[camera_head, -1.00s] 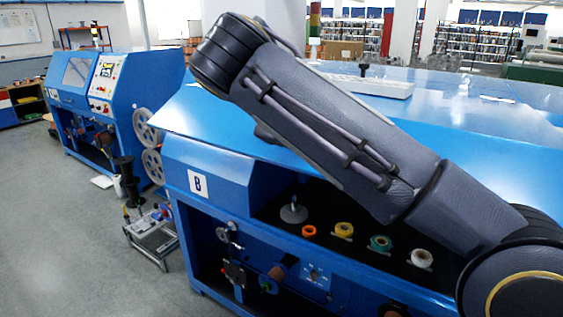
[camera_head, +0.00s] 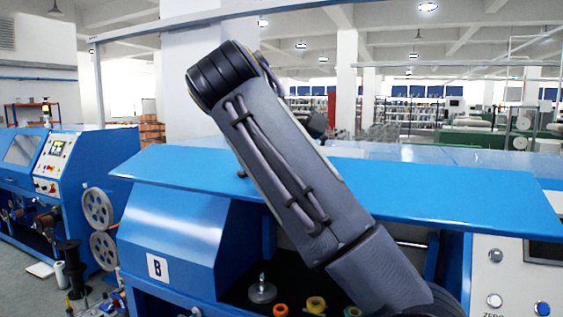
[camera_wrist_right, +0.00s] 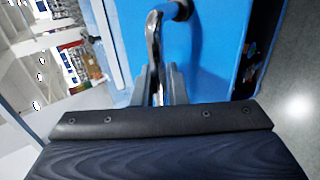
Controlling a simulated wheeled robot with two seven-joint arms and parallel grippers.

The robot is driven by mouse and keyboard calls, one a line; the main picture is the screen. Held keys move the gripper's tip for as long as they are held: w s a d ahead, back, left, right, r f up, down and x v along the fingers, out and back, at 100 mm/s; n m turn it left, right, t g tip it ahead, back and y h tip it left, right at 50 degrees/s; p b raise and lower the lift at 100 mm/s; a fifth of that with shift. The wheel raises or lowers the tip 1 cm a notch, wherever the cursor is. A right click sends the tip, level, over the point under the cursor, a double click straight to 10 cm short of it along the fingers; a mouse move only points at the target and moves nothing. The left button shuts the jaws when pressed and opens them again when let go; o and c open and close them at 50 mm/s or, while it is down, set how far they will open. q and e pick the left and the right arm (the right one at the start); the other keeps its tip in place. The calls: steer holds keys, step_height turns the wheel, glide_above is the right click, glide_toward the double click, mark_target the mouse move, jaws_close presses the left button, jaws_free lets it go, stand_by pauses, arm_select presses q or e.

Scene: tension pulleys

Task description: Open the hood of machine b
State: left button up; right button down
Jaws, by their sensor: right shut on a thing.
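Machine B (camera_head: 180,235) is a blue cabinet with a white "B" label, in the middle of the head view. Its hood (camera_head: 400,185) is a wide blue panel, tilted and standing clear of the body, with a gap under it at the right. My right arm crosses in front of the hood and body, and its gripper is hidden in the head view. In the right wrist view, my right gripper (camera_wrist_right: 157,86) is shut on a bent chrome handle (camera_wrist_right: 152,38) attached to a blue surface. My left gripper is not in view.
Several coloured spools (camera_head: 316,305) sit in the open bay under the hood. Another blue machine (camera_head: 50,180) with reels stands at the left. A control panel (camera_head: 510,280) is at the lower right. Floor shows at the lower left.

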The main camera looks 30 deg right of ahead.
steer(key=c, duration=1.5)
jaws_free()
steer(key=shift+w, duration=0.1)
steer(key=v, duration=0.7)
steer(key=shift+s+a+r, duration=0.15)
steer(key=shift+s+a, duration=0.1)
steer(key=shift+s, duration=0.05)
